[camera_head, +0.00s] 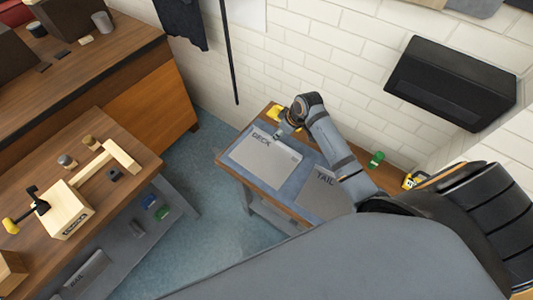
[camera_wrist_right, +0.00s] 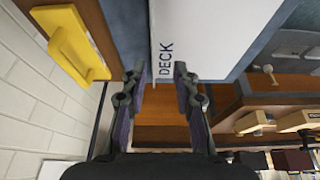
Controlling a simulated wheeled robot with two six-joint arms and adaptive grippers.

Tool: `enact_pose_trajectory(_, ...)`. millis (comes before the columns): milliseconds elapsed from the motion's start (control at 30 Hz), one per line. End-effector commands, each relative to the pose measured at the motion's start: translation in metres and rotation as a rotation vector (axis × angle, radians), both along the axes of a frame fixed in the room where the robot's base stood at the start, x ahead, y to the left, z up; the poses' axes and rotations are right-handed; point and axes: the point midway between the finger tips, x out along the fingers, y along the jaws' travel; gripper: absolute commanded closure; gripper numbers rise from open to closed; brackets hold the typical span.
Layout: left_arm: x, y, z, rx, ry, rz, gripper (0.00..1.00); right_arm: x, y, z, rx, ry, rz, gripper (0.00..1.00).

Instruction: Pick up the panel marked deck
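The panel marked deck (camera_head: 264,160) is a pale grey sheet on the blue-topped workbench, with its label near the upper left edge. In the right wrist view the deck panel (camera_wrist_right: 215,30) reaches down to my fingers, its lettering close to the tips. My right gripper (camera_head: 284,131) is at the panel's upper edge; in the wrist view its two fingers (camera_wrist_right: 156,72) stand apart, one at each side of the panel's near-left corner. I cannot tell whether they touch it. My left gripper is in neither view.
A darker panel marked tail (camera_head: 324,196) lies to the right of deck. A yellow object (camera_wrist_right: 78,45) is left of my right fingers. A green item (camera_head: 376,159) sits at the bench's back right. A wooden table (camera_head: 110,210) with a clamp and blocks stands left, across blue floor.

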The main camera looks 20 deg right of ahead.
Motion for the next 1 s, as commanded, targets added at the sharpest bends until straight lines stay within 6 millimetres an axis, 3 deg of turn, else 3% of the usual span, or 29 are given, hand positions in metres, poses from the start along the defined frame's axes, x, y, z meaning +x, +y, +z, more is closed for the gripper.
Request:
enact_pose_trajectory(133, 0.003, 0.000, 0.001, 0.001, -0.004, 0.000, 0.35, 0.003, 0.002, -0.008, 0.000, -0.001, 0.002, 0.71)
enact_pose_trajectory(267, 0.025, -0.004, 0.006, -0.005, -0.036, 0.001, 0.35, 0.004, 0.001, -0.013, 0.000, 0.001, 0.000, 0.71)
enact_pose_trajectory(367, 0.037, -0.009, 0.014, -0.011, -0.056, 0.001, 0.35, 0.008, -0.001, -0.029, 0.000, 0.003, -0.001, 0.71)
enact_pose_trajectory(567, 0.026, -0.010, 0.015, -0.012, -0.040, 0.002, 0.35, 0.017, 0.002, -0.056, 0.000, 0.000, 0.001, 0.71)
enact_pose_trajectory(800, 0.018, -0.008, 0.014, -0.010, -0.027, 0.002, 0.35, 0.017, 0.002, -0.059, -0.001, -0.002, 0.002, 0.71)
enact_pose_trajectory(1000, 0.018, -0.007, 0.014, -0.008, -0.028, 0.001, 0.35, 0.017, 0.002, -0.059, -0.001, -0.001, 0.001, 0.97)
